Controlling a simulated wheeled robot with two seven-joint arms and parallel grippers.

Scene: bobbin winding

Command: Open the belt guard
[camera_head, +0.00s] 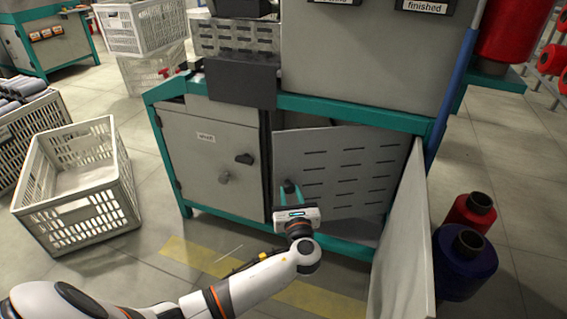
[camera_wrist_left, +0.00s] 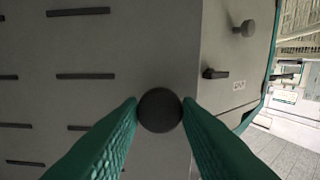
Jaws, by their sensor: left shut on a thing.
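The belt guard, a grey slotted panel (camera_head: 345,160), stands upright in the right bay of the teal-framed cabinet, with a dark gap along its left edge. It fills the left of the left wrist view (camera_wrist_left: 90,50). My left gripper (camera_head: 290,190) is at the panel's lower left. Its green fingers are shut on a dark round knob (camera_wrist_left: 160,110) on the panel. I cannot tell how far the panel is swung. My right gripper is in neither view.
A large pale door (camera_head: 405,245) stands open at the bay's right. The left cabinet door (camera_head: 210,160) is closed, with a handle and a knob. A white crate (camera_head: 75,215) is on the floor at left. Red (camera_head: 470,213) and dark blue (camera_head: 465,265) spools stand at right.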

